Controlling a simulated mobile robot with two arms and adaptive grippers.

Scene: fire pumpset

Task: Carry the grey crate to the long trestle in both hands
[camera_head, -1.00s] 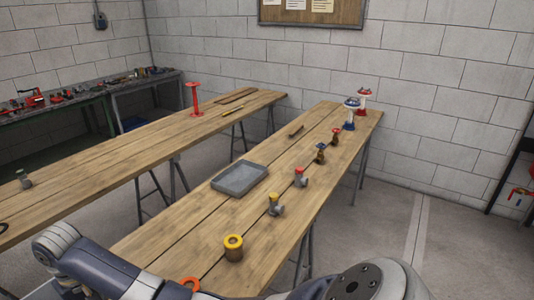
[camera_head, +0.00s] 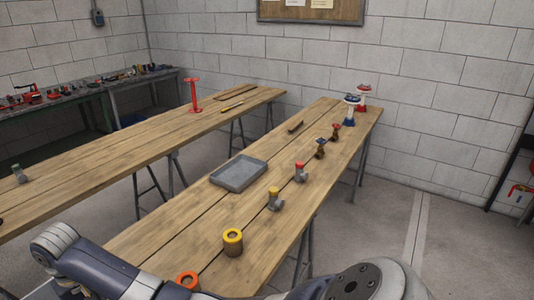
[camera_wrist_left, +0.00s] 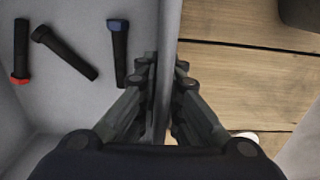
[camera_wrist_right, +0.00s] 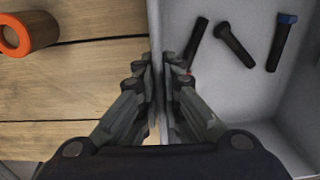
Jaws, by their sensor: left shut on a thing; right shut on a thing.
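The grey crate shows only in the wrist views. My left gripper (camera_wrist_left: 165,68) is shut on one crate wall (camera_wrist_left: 169,25), with the crate's inside to the left. My right gripper (camera_wrist_right: 157,68) is shut on another wall (camera_wrist_right: 154,25), with the inside to the right. Several dark bolt-like pieces lie in the crate, one with a blue end (camera_wrist_left: 117,52) and one with a red end (camera_wrist_left: 20,52). Wooden planks lie below, outside both walls; whether the crate touches them is hidden. Two plank trestles stand in the head view, one at right (camera_head: 225,210) and one at left (camera_head: 110,140).
The right trestle bears an orange ring piece (camera_head: 188,281), a yellow-topped piece (camera_head: 232,241), a grey tray (camera_head: 239,173), several valves and a blue-and-white piece (camera_head: 350,110). A red stand (camera_head: 194,97) is on the left trestle. Open floor (camera_head: 400,240) lies at right.

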